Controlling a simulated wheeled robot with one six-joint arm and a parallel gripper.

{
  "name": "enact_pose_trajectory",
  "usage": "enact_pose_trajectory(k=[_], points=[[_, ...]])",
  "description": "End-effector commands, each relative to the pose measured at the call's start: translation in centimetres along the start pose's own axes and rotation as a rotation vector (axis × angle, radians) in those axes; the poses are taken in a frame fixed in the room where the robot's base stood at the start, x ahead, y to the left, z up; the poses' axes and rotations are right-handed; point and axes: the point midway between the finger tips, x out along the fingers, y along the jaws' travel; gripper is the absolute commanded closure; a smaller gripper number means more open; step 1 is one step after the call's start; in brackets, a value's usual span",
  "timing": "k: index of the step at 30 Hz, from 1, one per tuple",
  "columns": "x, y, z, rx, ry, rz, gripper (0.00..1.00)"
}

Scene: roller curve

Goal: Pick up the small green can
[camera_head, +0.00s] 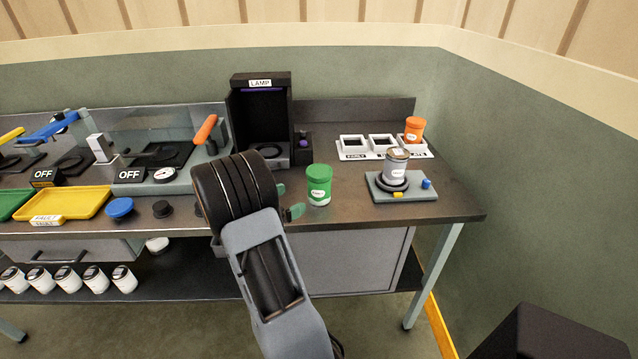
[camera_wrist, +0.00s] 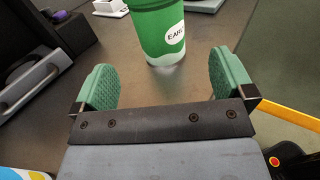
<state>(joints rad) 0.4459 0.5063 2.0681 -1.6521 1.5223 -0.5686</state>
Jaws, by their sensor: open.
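The small green can (camera_head: 319,185) stands upright on the bench top near its front edge, right of the lamp box. In the wrist view the can (camera_wrist: 157,30) stands just beyond my fingertips, with its top cut off and part of a white label showing. My gripper (camera_wrist: 160,85) has two green pads spread apart with empty space between them. The can is in front of the gap, not between the pads. In the head view my gripper (camera_head: 289,200) is partly hidden behind my own wrist, left of the can.
A black lamp box (camera_head: 260,115) stands behind left. A silver can (camera_head: 397,168) sits on a grey plate (camera_head: 415,194) to the right. Yellow tray (camera_head: 70,203) and blue knob (camera_head: 120,208) lie left. Bench surface around the can is clear.

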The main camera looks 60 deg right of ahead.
Motion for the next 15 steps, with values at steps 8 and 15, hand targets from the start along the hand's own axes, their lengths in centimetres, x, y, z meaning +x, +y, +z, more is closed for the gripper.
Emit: enact_pose_trajectory(k=[8, 15], points=[[4.6, 0.0, 0.0, 0.002, 0.002, -0.001, 0.0], [6.0, 0.0, 0.0, 0.003, 0.003, 0.002, 0.0]])
